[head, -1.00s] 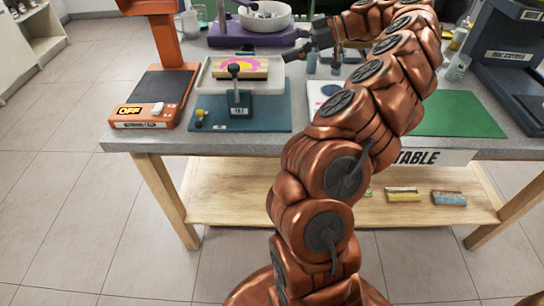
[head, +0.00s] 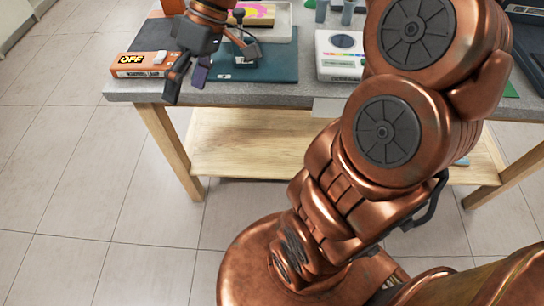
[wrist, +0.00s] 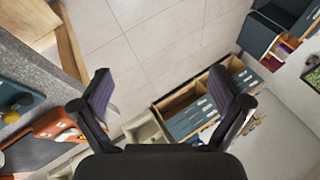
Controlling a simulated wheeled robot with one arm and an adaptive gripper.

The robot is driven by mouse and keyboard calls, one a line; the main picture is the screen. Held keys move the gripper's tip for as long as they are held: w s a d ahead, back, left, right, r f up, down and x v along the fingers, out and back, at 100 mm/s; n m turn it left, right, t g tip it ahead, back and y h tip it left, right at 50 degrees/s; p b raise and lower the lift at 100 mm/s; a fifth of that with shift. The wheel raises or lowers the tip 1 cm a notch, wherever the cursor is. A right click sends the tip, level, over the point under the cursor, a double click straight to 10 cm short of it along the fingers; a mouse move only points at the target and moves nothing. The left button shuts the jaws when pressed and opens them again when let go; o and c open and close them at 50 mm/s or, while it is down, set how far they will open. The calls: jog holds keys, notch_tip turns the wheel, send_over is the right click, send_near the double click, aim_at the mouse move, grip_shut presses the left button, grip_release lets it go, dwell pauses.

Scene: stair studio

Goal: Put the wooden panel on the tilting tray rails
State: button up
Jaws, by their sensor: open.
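The wooden panel (head: 259,12), with pink and yellow paint on its face, shows at the top of the head view, cut by the frame edge. It appears to lie on the pale tilting tray (head: 277,32), above a dark teal base. Whether it sits on the rails cannot be told. My gripper (head: 185,92) hangs at the table's front edge, left of and nearer than the tray. It is open and empty, and its spread fingers show in the wrist view (wrist: 160,76). Neither panel nor tray can be made out in the wrist view.
An orange scale marked OFF (head: 140,64) stands left of my gripper on the grey table (head: 300,88). A white device with a coloured strip (head: 340,60) stands right of the tray. The wrist view shows floor and an open drawer unit (wrist: 185,108).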

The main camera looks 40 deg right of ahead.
jog(key=s+d+f+m+g+h, duration=0.1)
jog(key=s+d+f+m+h, duration=0.1)
jog(key=s+f, duration=0.4)
jog(key=s+d+f+m+g+h, duration=0.1)
jog(key=s+f+m+h, duration=0.3)
jog(key=s, duration=1)
notch_tip(320, 180, down, 2)
jog(key=shift+d+m+h, duration=0.4)
jog(key=shift+d+m, duration=0.1)
notch_tip(320, 180, up, 15)
jog(key=t+p, duration=0.1)
jog(key=p, duration=1.3)
jog(key=shift+w, duration=0.45)
